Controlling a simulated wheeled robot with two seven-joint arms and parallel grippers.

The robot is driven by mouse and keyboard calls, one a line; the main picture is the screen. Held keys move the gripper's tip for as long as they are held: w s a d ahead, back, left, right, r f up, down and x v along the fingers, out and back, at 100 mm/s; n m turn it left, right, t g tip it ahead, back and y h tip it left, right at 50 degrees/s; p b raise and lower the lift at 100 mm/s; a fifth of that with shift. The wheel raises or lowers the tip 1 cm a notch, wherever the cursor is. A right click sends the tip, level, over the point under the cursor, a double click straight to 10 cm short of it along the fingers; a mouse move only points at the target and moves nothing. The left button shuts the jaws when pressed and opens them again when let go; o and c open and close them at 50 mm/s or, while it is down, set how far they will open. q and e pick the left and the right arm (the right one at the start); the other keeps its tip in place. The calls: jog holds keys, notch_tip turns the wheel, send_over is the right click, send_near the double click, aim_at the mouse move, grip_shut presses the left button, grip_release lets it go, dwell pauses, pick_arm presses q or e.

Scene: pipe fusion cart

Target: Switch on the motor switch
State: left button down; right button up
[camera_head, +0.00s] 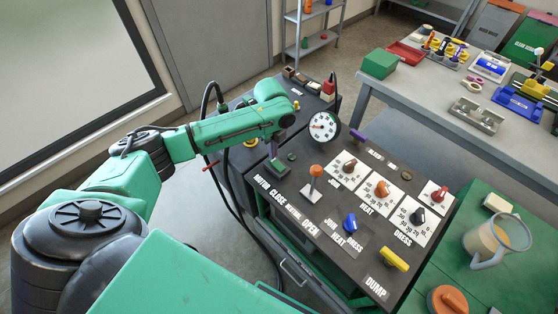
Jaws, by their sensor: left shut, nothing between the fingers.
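The cart's dark control panel (318,240) fills the middle of the head view, with a white MOTOR label (262,186) at its left front corner. My left gripper (277,165) points down over the panel just behind that label. It is shut and empty. I cannot tell whether the fingertips touch anything. An orange-knobbed lever (315,177) stands just to the right of the gripper. My right gripper is out of view.
A round gauge (323,126) stands behind the lever. Orange (382,189), blue (350,222), red (439,194) and yellow (393,259) controls sit to the right. Black cables loop at the panel's left. A green table (470,236) with a clear jug (488,242) stands at right.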

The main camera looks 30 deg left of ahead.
pick_arm(q)
jog(key=shift+w+f, duration=0.1)
jog(key=shift+f, duration=0.3)
jog(key=shift+f+b, duration=0.45)
jog(key=shift+f, duration=0.25)
dwell(0.3)
notch_tip(320, 180, up, 7)
jog(key=p, duration=0.8)
jog(key=shift+r, duration=0.15)
